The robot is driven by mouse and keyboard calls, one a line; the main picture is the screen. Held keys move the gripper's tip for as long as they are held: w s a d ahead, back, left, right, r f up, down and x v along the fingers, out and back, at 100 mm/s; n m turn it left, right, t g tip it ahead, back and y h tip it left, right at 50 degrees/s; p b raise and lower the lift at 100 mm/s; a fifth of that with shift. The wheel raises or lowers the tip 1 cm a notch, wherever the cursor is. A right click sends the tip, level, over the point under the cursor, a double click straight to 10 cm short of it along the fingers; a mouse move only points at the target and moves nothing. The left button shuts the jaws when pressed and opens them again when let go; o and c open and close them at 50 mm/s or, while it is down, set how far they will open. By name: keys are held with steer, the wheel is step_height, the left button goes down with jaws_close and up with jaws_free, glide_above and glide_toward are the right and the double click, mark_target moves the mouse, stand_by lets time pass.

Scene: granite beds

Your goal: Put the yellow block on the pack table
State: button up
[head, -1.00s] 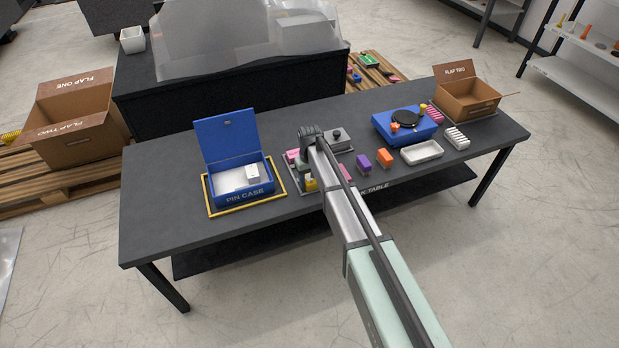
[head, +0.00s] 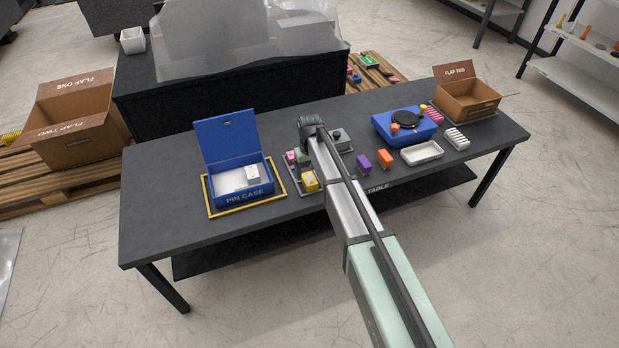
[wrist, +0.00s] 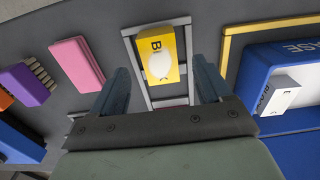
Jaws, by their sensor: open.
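The yellow block (head: 310,182) sits in a compartment of a grey divided tray (head: 296,182) on the dark pack table (head: 160,215). In the wrist view the yellow block (wrist: 160,55) shows a letter B and a pale oval mark. My gripper (wrist: 161,68) is open, with one finger on each side of the block in the picture. I cannot tell whether the fingers touch it or how high they are above it. In the head view my arm hides the fingers and part of the tray.
A blue pin case (head: 240,188) with its lid up stands left of the tray. A pink block (wrist: 77,62) lies beside the tray. The table's left end is clear.

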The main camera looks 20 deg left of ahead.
mark_target(310, 179)
step_height(310, 179, up, 8)
stand_by(0.4)
steer(key=s+d+f+m+g, duration=0.1)
steer(key=s+d+f, duration=0.4)
steer(key=d+f, duration=0.5)
steer(key=s+d+f+m+g+h, duration=0.15)
steer(key=s+d+f, duration=0.45)
steer(key=d, duration=0.6)
steer(key=s+d+f+m+g+y, duration=0.1)
steer(key=s+d+f+m, duration=0.15)
steer(key=d+f, duration=0.75)
steer(key=s+d+f+m+g, duration=0.1)
steer(key=s+d+f, duration=0.1)
steer(key=s+d, duration=0.4)
steer(key=s+d+f+m+g, duration=0.1)
steer(key=s+d+f, duration=0.2)
steer(key=s, duration=1.2)
steer(key=s+d+f+m+g, duration=0.1)
steer(key=s+d+f+m, duration=0.1)
steer(key=s+d, duration=0.7)
steer(key=shift+s+f, duration=0.3)
steer(key=shift+s, duration=0.6)
